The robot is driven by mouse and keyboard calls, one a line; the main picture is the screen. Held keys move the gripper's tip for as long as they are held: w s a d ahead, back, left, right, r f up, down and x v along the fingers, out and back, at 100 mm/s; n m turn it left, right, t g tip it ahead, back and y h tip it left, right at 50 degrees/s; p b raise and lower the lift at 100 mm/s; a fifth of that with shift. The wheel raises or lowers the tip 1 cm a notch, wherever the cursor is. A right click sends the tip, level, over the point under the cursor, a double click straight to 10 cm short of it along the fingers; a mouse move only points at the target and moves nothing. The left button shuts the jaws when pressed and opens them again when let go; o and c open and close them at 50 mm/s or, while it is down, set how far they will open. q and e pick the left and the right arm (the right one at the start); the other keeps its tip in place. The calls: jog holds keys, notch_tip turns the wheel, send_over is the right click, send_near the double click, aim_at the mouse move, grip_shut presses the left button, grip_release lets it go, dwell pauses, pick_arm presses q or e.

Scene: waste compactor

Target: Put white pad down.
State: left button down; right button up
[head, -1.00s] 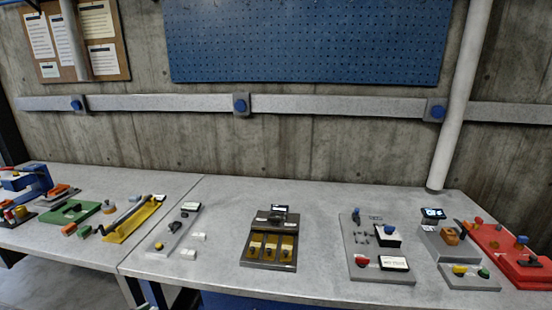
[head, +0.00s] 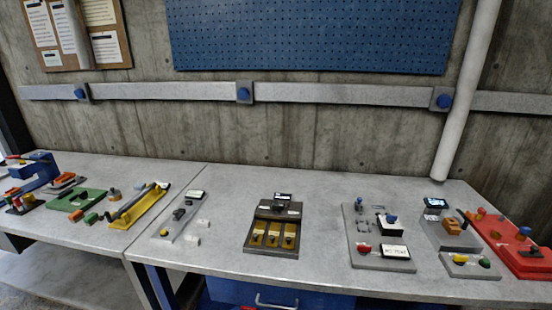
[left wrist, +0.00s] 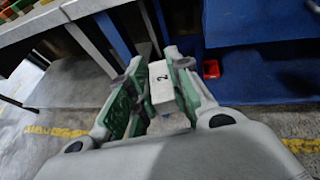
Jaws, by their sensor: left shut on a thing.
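The pad is held over the floor, in front of the bench, not resting on anything that I can see. In the head view two small white pads (head: 203,223) lie on the grey table (head: 340,200), beside a grey plate (head: 178,218) with small parts. Neither of my grippers shows in the head view. The right gripper is in no view.
A dark box with yellow slots (head: 273,227) stands mid-table. Grey panels with buttons (head: 378,238) and a red tray (head: 513,245) are at the right. Green and yellow fixtures (head: 140,206) are at the left. Bare tabletop lies between the dark box and the right-hand panels.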

pick_arm(q)
jog(key=w+d+r+m+h, duration=0.15)
jog(key=w+d, duration=0.25)
jog(key=d, duration=1)
jog(key=w+r, duration=0.4)
jog(key=r, duration=0.1)
jog(key=shift+d+r, duration=0.3)
jog(key=shift+d, duration=0.15)
jog(key=shift+w+n, duration=0.15)
jog(key=shift+n, duration=0.1)
dwell(0.7)
